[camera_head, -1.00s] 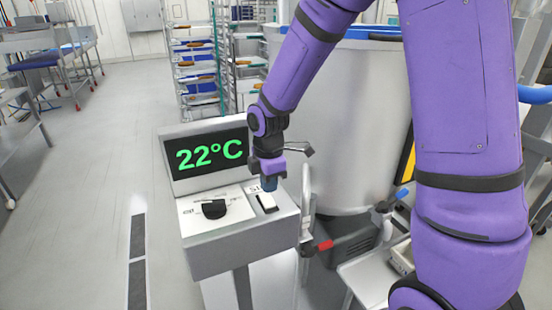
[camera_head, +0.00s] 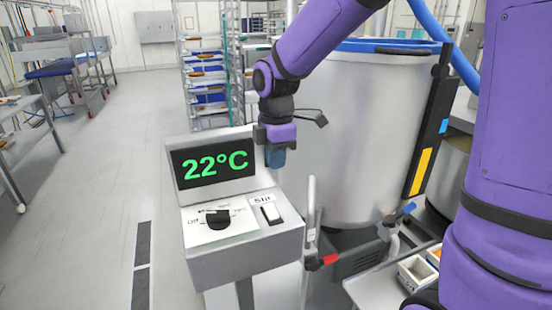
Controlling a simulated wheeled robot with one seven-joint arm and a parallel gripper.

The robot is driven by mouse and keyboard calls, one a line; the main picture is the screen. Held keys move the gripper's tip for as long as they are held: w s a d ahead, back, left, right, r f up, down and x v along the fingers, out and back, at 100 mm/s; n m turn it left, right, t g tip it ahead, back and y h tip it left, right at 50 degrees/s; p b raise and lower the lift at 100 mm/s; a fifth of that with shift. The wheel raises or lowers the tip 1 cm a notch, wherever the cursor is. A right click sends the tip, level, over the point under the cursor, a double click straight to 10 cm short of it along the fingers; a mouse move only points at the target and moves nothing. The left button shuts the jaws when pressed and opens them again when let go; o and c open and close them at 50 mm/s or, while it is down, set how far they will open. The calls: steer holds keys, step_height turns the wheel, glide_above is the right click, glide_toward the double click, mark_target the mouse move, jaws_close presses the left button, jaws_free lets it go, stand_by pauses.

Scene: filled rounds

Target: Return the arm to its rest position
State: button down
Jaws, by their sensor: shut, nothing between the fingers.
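My purple arm reaches in from the upper right. My gripper (camera_head: 275,158) points down and is shut and empty. It hangs above the back right part of the grey control panel, apart from the white rocker switch (camera_head: 271,214). The control panel (camera_head: 245,268) stands on a post and has a black dial (camera_head: 217,218) marked "Off" at its left side. Its display (camera_head: 214,162) reads 22°C in green, just left of my gripper.
A large steel vat (camera_head: 350,130) with a blue rim stands behind and right of my gripper. A pipe with a red-handled valve (camera_head: 322,261) is right of the panel. A tray rack (camera_head: 205,75) stands behind. The floor (camera_head: 95,210) at left is clear.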

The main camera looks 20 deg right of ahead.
stand_by(0.3)
steer(key=s+d+r+m+t, duration=0.1)
steer(key=s+d+r+m, duration=0.2)
steer(key=s+m, duration=0.3)
steer(key=s+d+r+m+t, duration=0.2)
steer(key=s+r+m, duration=0.2)
steer(key=s+m, duration=0.2)
steer(key=s+d+r+m+t, duration=0.2)
steer(key=s+m, duration=0.4)
steer(key=s, duration=0.3)
steer(key=shift+s+d+r, duration=0.25)
steer(key=shift+d+r, duration=0.55)
steer(key=shift+r, duration=0.35)
